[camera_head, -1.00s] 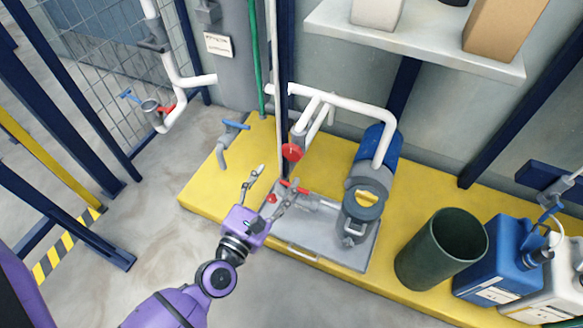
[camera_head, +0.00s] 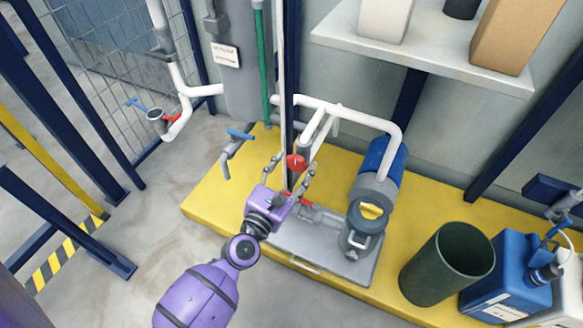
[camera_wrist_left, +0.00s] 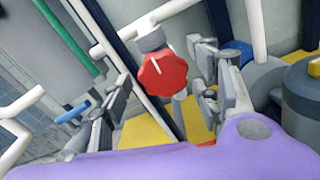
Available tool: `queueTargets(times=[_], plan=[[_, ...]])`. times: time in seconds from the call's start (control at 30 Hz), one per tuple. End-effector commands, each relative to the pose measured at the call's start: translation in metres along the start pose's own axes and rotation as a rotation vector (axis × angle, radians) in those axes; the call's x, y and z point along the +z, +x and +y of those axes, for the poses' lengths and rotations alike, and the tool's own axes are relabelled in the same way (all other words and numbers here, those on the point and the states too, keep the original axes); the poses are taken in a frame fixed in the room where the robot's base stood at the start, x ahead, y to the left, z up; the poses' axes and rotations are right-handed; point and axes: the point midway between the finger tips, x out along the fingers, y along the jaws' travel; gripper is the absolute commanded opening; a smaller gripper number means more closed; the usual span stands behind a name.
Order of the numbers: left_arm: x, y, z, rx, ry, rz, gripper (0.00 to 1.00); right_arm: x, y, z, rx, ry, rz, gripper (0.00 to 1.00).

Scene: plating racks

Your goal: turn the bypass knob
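The red knob with a white pointer line (camera_wrist_left: 162,73) sits on a grey valve body on the white pipework. I take it as the bypass knob. In the head view the knob (camera_head: 296,161) shows at the ends of my left gripper's fingers. My left gripper (camera_head: 292,168) is open, with its fingers spread to either side of the knob. In the left wrist view the knob lies between the fingertips (camera_wrist_left: 155,72), with visible gaps on both sides. Whether the fingertips reach around it in depth I cannot tell. My right gripper is not in view.
A blue-handled tap (camera_head: 239,135) stands left of the gripper. A pump (camera_head: 376,178) and a dark green bin (camera_head: 447,264) stand to the right on the yellow platform (camera_head: 205,205). A dark blue post (camera_head: 291,60) rises behind the knob. A shelf (camera_head: 430,52) hangs above right.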

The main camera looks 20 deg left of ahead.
Motion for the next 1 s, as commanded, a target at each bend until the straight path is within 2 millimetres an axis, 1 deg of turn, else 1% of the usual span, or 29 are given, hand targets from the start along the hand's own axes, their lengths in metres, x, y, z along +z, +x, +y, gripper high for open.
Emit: queueTargets(times=[0.03,0.3,0.47,0.67,0.87,1.0], plan=[[0.000,0.000,0.000,0.000,0.000,0.000,0.49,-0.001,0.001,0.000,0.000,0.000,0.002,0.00],[0.000,0.000,0.000,0.000,0.000,0.000,0.13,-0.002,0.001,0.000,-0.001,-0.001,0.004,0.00],[0.000,0.000,0.001,0.001,0.008,0.000,0.13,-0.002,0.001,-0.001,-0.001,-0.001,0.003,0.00],[0.001,0.000,0.001,0.001,0.065,0.000,0.13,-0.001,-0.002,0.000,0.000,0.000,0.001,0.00],[0.002,0.000,0.002,0.003,0.195,-0.001,0.13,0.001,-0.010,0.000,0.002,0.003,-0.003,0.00],[0.003,0.000,0.002,0.002,0.319,0.000,0.13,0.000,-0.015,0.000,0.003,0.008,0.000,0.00]])
